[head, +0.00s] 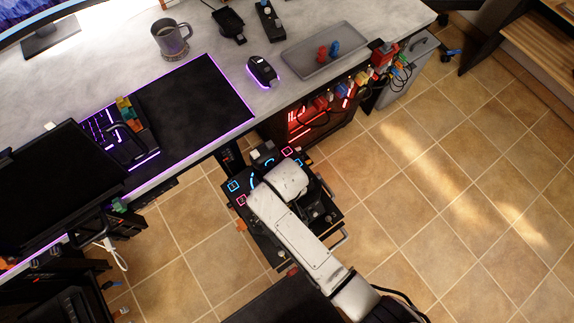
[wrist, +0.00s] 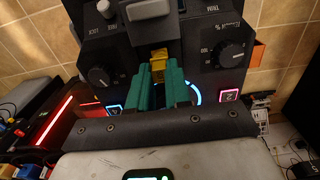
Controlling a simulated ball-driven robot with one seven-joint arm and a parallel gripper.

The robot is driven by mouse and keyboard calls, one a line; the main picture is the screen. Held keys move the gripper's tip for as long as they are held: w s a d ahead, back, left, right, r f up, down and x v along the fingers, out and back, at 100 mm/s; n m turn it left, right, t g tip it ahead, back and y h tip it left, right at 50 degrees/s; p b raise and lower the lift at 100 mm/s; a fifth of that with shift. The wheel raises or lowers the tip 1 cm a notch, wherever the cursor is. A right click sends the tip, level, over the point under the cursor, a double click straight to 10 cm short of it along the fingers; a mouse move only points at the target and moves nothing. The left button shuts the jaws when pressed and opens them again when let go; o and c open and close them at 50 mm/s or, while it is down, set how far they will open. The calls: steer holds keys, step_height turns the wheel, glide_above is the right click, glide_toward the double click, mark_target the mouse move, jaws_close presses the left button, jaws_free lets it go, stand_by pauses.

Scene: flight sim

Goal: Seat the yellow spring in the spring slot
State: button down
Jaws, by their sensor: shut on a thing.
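My gripper (wrist: 162,76) shows its two green fingers in the wrist view, shut on the yellow spring (wrist: 158,57). Only the spring's upper part shows above the fingertips; its coils cannot be made out. The spring is in front of the middle of a dark control panel (wrist: 125,52) with knobs on both sides. I cannot tell whether it touches the panel. The spring slot is not clearly visible and may be hidden behind the fingers. In the head view my white arm covers the gripper and spring, over the dark panel unit (head: 262,222) with blue and pink lit squares.
A monitor (head: 50,190) is at left. Tiled floor (head: 440,190) is open at right.

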steer(key=shift+f, duration=0.2)
steer(key=shift+f+b, duration=0.3)
steer(key=shift+b, duration=0.1)
steer(key=shift+f+b, duration=0.9)
steer(key=shift+f, duration=0.45)
steer(key=c, duration=1)
jaws_free()
steer(key=shift+r, duration=0.1)
step_height(320, 180, up, 11)
steer(key=shift+f+p, duration=0.15)
steer(key=shift+p, duration=0.65)
